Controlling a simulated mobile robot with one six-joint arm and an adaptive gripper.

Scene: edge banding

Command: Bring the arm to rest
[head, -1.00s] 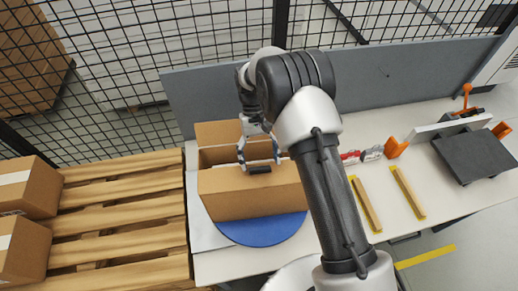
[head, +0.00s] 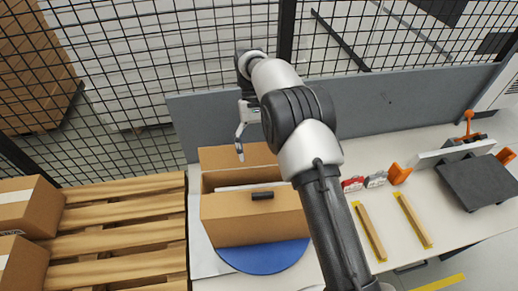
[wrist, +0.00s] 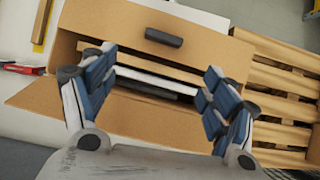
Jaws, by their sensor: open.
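My gripper (wrist: 158,92) is open and empty in the wrist view, with its two blue-padded fingers spread apart. In the head view my gripper (head: 240,140) is above the back of an open cardboard box (head: 240,222), apart from it. The box also shows in the wrist view (wrist: 215,45), with white and dark flat pieces inside it. A dark handle-like piece (head: 262,195) is at the top edge of the box's front wall. Part of my gripper is hidden by my arm in the head view.
The box stands on a blue disc (head: 262,258) on the white table (head: 385,200). A wooden pallet (head: 120,215) with cardboard boxes (head: 22,208) is at left. A grey panel (head: 400,98) and wire fence stand behind. Two wooden strips (head: 370,232) and a dark plate (head: 478,180) lie at right.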

